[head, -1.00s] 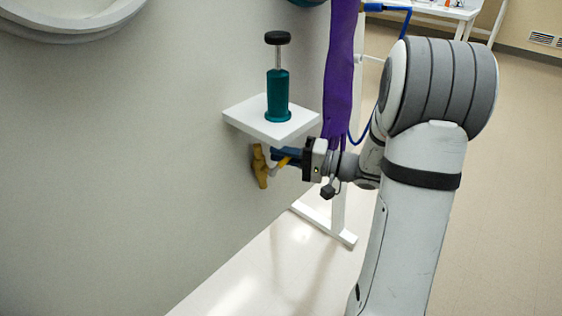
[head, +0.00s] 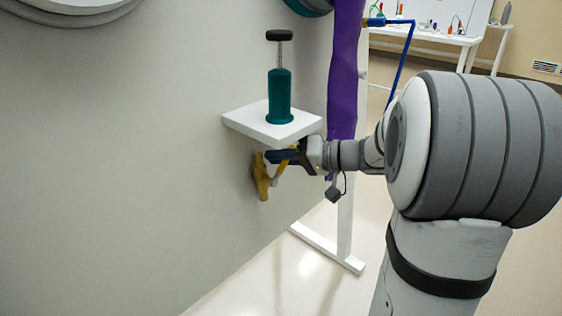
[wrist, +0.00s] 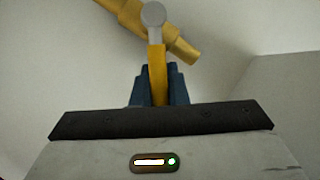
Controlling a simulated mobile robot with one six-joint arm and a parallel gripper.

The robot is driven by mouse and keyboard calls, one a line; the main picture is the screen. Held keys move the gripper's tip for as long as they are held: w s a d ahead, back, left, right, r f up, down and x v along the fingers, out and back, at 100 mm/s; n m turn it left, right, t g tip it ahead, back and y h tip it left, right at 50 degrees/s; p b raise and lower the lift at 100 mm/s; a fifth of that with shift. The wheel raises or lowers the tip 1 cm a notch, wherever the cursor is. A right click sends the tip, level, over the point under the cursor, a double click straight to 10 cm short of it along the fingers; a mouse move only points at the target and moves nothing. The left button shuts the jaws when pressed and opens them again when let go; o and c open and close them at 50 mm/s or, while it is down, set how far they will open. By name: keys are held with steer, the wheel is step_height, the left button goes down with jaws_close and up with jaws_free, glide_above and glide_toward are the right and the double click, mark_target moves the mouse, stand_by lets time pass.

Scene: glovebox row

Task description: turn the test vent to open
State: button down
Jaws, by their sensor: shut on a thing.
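The test vent is a brass-yellow valve body (head: 261,177) on the grey wall, below a small white shelf. Its lever (head: 282,168) has a grey hub and a yellow grip, and slants up and right from the hub in the head view. My gripper (head: 281,156) has blue fingers shut on the lever. In the wrist view the yellow lever (wrist: 157,72) stands nearly upright between the blue fingers, with the grey hub at its top and the brass body (wrist: 178,40) slanting behind. The lever's outer end is hidden by the gripper.
The white shelf (head: 270,128) juts out just above my gripper and carries a teal cylinder (head: 279,95) with a black knob. A purple glove (head: 344,80) hangs behind my wrist. A white stand (head: 330,248) is on the floor behind. The wall below the valve is clear.

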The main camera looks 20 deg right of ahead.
steer(key=shift+r, duration=0.1)
steer(key=c, duration=1.4)
jaws_free()
steer(key=shift+c, duration=0.2)
